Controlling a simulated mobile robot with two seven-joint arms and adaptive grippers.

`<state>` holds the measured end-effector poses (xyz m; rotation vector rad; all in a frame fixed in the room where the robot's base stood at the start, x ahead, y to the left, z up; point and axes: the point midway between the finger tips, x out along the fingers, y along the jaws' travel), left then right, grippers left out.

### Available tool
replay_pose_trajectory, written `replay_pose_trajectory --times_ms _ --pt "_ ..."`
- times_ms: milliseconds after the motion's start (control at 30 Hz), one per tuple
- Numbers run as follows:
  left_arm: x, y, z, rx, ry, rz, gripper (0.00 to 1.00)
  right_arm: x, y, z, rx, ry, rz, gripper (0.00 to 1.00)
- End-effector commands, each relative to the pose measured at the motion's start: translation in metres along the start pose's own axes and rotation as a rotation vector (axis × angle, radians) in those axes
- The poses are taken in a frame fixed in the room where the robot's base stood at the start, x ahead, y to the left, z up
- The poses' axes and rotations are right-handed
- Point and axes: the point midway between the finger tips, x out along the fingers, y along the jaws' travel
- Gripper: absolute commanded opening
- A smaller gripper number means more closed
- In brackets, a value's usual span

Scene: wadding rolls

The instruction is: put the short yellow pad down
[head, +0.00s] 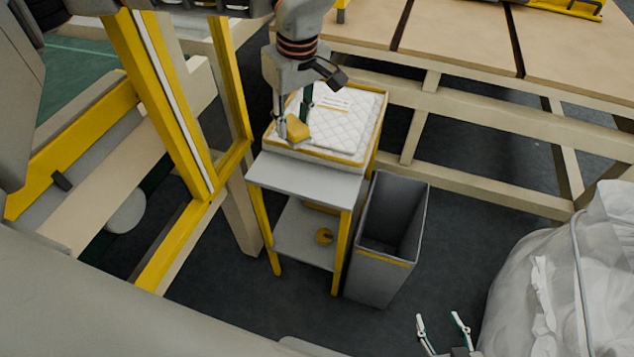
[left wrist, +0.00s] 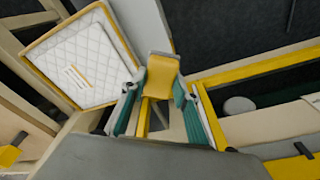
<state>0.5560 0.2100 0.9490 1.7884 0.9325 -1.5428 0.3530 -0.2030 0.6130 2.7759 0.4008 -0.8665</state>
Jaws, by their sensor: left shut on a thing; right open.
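The short yellow pad (head: 298,130) is held between the fingers of my left gripper (head: 293,122). In the head view it appears over the near left corner of the tray with white quilted wadding (head: 345,130); I cannot tell if it touches. In the left wrist view the yellow pad (left wrist: 161,76) sits between the green-lined fingers of the left gripper (left wrist: 158,95), with the quilted wadding (left wrist: 82,62) to its left. My right gripper (head: 442,327) is open and empty at the bottom of the head view.
Yellow frame posts (head: 165,100) rise at left, and a wrapped white bundle (head: 565,285) is at lower right.

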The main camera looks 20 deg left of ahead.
Motion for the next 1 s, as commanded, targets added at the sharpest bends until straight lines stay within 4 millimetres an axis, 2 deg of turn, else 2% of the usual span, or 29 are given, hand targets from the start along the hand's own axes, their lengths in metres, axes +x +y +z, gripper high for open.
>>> replay_pose_trajectory --times_ms 33,200,367,467,567,1000 --pt "-0.003 0.011 0.003 -0.103 0.000 -0.013 0.05 0.001 0.000 0.003 -0.002 -0.002 0.001 0.50" --pt "-0.015 0.033 0.011 -0.398 -0.003 -0.055 0.05 0.003 0.001 0.005 -0.005 -0.005 0.003 0.50" --pt "-0.020 0.043 0.016 -0.544 -0.004 -0.076 0.05 0.004 0.003 0.004 -0.007 -0.002 0.006 0.50" --pt "-0.013 0.044 0.018 -0.575 -0.005 -0.083 0.05 0.005 0.003 0.004 -0.008 0.000 0.007 0.50" --pt "0.005 0.044 0.022 -0.581 -0.005 -0.087 0.05 0.005 0.003 0.005 -0.009 0.001 0.007 0.50" --pt "0.109 0.045 0.037 -0.578 -0.006 -0.085 0.05 0.011 0.006 0.009 -0.020 0.003 0.013 0.50"
